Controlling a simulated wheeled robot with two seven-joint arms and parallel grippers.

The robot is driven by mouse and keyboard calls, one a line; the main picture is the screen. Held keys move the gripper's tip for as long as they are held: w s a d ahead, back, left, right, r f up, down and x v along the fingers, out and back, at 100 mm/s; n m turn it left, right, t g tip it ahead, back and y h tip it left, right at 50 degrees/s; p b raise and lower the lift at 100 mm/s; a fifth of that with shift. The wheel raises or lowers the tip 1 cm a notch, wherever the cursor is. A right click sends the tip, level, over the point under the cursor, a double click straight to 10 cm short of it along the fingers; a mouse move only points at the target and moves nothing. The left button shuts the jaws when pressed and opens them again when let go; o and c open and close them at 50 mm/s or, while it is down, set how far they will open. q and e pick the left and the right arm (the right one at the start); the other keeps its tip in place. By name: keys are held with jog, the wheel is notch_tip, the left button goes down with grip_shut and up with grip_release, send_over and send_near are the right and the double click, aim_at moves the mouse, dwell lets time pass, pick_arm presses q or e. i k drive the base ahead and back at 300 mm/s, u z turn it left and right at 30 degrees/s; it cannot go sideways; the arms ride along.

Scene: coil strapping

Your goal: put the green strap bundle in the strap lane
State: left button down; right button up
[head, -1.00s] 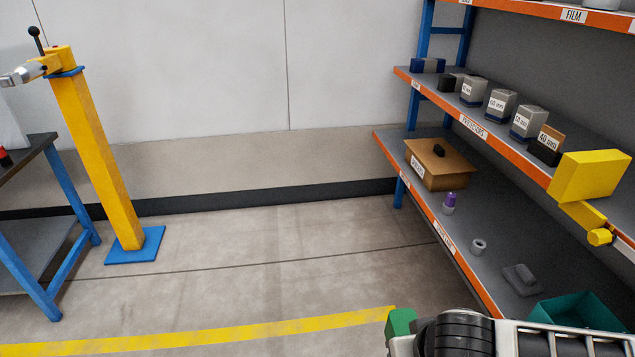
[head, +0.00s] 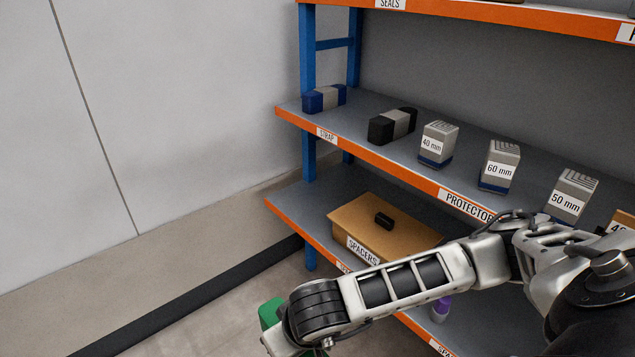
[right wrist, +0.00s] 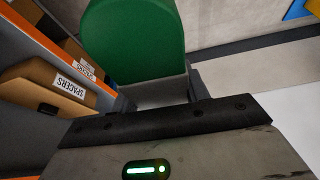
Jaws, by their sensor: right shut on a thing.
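The green strap bundle (right wrist: 135,40) is held in my right gripper (right wrist: 158,92), which is shut on it in the right wrist view. In the head view only part of the green bundle (head: 268,312) shows past my right wrist, low and in front of the shelf rack. The strap lane (head: 327,134) is the left end of the middle shelf, marked by a STRAP label. A blue bundle (head: 314,99) and a black bundle (head: 386,128), each with a grey band, lie on that shelf behind the label. My left gripper is not in view.
Grey protector blocks (head: 438,143) stand to the right on the same shelf. A brown SPACERS box (head: 380,232) sits on the shelf below. The orange shelf edge (head: 380,162) and blue upright (head: 308,60) bound the lane. An upper shelf runs above.

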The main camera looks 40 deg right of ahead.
aim_at(364, 122)
jog(key=i, duration=2.1)
jog(key=z, duration=1.85)
